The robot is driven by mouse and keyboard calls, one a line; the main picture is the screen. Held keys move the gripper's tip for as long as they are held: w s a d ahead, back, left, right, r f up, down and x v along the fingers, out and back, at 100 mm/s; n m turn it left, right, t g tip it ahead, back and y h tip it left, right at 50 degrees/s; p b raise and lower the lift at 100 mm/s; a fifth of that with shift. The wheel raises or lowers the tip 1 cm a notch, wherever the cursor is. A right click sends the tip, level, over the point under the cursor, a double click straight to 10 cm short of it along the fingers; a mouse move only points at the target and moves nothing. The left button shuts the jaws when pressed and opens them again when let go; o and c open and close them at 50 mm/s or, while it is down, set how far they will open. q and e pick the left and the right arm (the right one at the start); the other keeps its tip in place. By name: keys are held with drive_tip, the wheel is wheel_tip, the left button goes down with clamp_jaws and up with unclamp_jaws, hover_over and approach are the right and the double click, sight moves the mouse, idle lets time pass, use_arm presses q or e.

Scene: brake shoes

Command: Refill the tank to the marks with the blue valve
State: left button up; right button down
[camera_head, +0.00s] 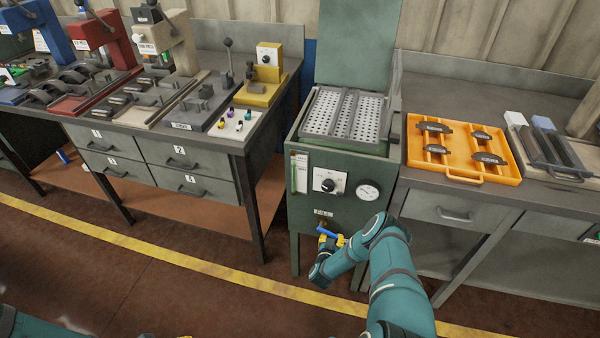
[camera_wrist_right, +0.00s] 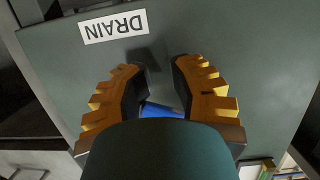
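The green tank (camera_head: 342,215) stands between two benches with its lid up. Its front carries an upright sight tube (camera_head: 301,172), a knob (camera_head: 327,184) and a round gauge (camera_head: 368,190); the tube's marks and level are too small to read. The blue valve handle (camera_head: 331,231) sits low on the front, under a label that reads DRAIN (camera_wrist_right: 113,26) in the wrist view. My right gripper (camera_head: 333,241) is at this handle, its yellow-ridged fingers (camera_wrist_right: 158,65) apart, with blue (camera_wrist_right: 163,110) showing between them; contact is unclear. My left gripper is out of view.
Perforated trays (camera_head: 323,110) lie in the tank's top. An orange tray (camera_head: 416,158) with dark shoes is on the right bench. The left bench holds presses and a yellow control box (camera_head: 262,92). A yellow floor line (camera_head: 150,259) crosses the open floor.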

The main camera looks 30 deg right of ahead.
sight(327, 234)
drive_tip(key=shift+w+a+r+p, duration=0.25)
drive_tip(key=shift+r+p, duration=0.05)
drive_tip(key=shift+r, duration=0.3)
drive_tip(key=shift+w+a+r+p, duration=0.25)
drive_tip(key=shift+r+p, duration=0.05)
drive_tip(key=shift+r, duration=0.25)
drive_tip(key=shift+w+r+p, duration=0.15)
drive_tip(key=shift+r+p, duration=0.4)
drive_tip(key=shift+a, duration=0.3)
drive_tip(key=s+a+f+p, duration=0.1)
drive_tip(key=s+a+f, duration=0.1)
drive_tip(key=s+a, duration=0.3)
drive_tip(key=shift+s+a, duration=0.15)
drive_tip(key=shift+s, duration=0.25)
drive_tip(key=shift+f, duration=0.1)
